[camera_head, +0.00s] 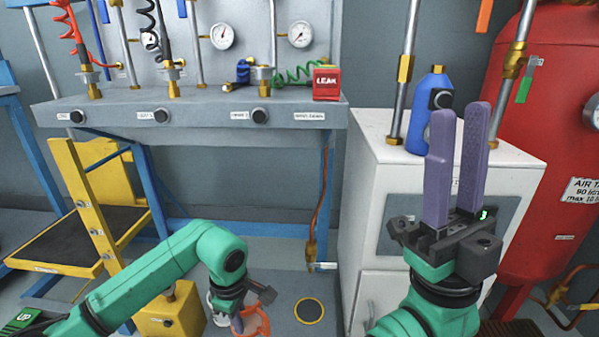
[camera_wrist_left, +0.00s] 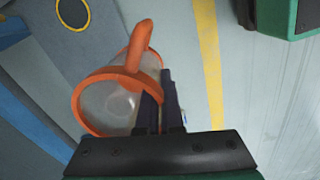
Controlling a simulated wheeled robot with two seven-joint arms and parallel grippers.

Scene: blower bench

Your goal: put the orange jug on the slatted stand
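The orange jug (camera_wrist_left: 84,93) shows in the left wrist view with an orange rim and handle and a clear body. In the head view only its orange part (camera_head: 263,321) shows at the bottom edge, partly hidden by my left gripper (camera_head: 238,323).
A white cabinet (camera_head: 375,230) bears a blue bottle (camera_head: 432,112) behind my right gripper. A red tank (camera_head: 545,130) stands to the right. A grey bench (camera_head: 200,112) with gauges is at the back. A yellow step (camera_head: 85,242) stands left. A dark ringed disc (camera_head: 309,311) lies right of the jug.

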